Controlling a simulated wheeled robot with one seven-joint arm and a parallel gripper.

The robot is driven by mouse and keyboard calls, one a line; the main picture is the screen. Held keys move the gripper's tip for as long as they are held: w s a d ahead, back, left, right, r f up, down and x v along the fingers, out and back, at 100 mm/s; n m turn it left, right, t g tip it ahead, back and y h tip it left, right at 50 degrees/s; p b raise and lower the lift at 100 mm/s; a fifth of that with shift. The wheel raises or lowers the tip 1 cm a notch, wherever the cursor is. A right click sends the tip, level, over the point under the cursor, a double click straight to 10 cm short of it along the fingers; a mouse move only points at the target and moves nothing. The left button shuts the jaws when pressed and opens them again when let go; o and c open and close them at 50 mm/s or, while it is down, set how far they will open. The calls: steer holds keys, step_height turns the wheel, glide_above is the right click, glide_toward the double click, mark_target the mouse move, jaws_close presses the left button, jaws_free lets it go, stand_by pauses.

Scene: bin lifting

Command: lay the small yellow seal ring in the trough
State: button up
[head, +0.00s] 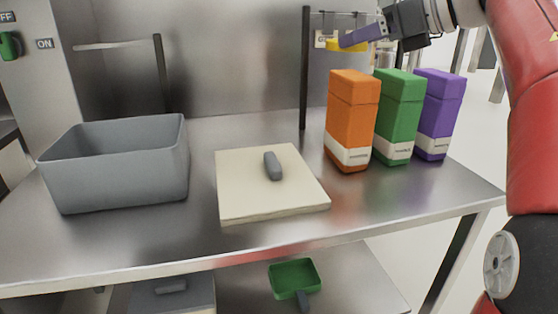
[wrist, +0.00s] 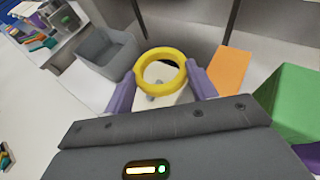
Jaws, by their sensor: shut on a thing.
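The yellow seal ring (wrist: 160,88) is held between the purple fingers of my gripper (wrist: 163,76) in the wrist view. In the head view my gripper (head: 345,41) is high above the back right of the table, and the ring (head: 333,46) shows as a small yellow piece at its tips. The grey open-topped bin, which I take as the trough (head: 115,175), stands on the table at the left, well away from my gripper. It also shows at the upper left in the wrist view (wrist: 107,58). Its floor is hidden in the head view.
Orange (head: 350,115), green (head: 396,120) and purple (head: 437,115) boxes stand upright below my gripper. A cream board (head: 240,190) with a grey handle-like piece (head: 272,166) lies mid-table. A green scoop (head: 294,275) lies on the lower shelf. Bare metal lies between bin and board.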

mark_target(346, 190)
step_height(346, 190, down, 28)
steer(key=shift+s+b, duration=0.15)
steer(key=shift+b, duration=0.95)
steer(key=o, duration=0.7)
